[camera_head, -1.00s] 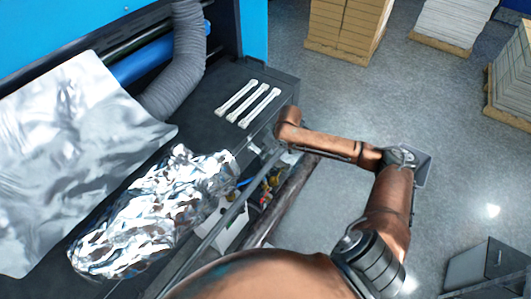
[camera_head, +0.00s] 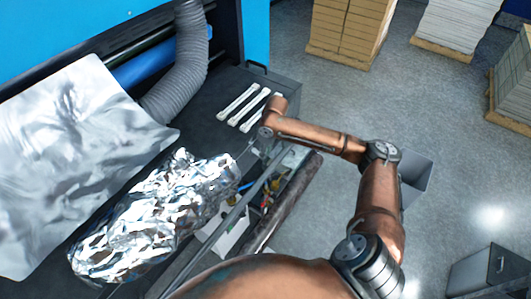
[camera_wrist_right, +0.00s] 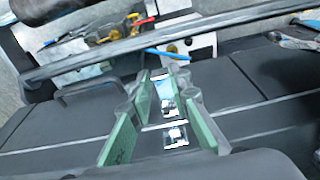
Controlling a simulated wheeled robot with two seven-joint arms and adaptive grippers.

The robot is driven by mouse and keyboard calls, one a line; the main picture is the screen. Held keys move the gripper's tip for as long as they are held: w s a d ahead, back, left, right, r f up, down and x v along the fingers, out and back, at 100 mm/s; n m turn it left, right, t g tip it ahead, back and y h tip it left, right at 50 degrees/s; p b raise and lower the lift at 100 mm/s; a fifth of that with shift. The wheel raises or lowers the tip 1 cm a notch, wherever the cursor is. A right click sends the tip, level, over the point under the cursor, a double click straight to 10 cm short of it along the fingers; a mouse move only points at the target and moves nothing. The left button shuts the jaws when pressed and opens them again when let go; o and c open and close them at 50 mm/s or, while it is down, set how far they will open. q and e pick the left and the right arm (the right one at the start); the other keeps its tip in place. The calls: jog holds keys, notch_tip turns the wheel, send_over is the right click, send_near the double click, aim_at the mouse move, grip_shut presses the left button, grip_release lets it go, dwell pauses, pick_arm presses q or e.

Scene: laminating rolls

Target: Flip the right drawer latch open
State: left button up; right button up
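My right gripper (camera_head: 258,148) is at the front edge of the dark cabinet (camera_head: 226,88) in the head view. In the right wrist view the right gripper (camera_wrist_right: 165,118) is open, its green-padded fingers spread apart. A small silver latch (camera_wrist_right: 165,85) and a second silver piece (camera_wrist_right: 176,136) show between the fingers on the dark cabinet face. I cannot tell whether the fingers touch them. A black drawer handle (camera_wrist_right: 87,90) lies left of the fingers. The latches cannot be made out in the head view. My left gripper is not in view.
Crumpled foil (camera_head: 155,220) lies beside the work area, near a foil sheet (camera_head: 60,155) and a grey hose (camera_head: 183,75). Three pale bar-like tools (camera_head: 240,103) lie on the cabinet top. Below the bar are colourful tools (camera_head: 270,188). Boxes (camera_head: 350,30) stand on the clear floor behind.

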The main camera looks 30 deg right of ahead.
jog(key=o, duration=0.4)
jog(key=shift+w, duration=0.1)
jog(key=shift+o, duration=0.2)
notch_tip(320, 180, up, 12)
jog(key=s, duration=0.2)
jog(key=shift+d, duration=0.4)
jog(key=shift+f, duration=0.2)
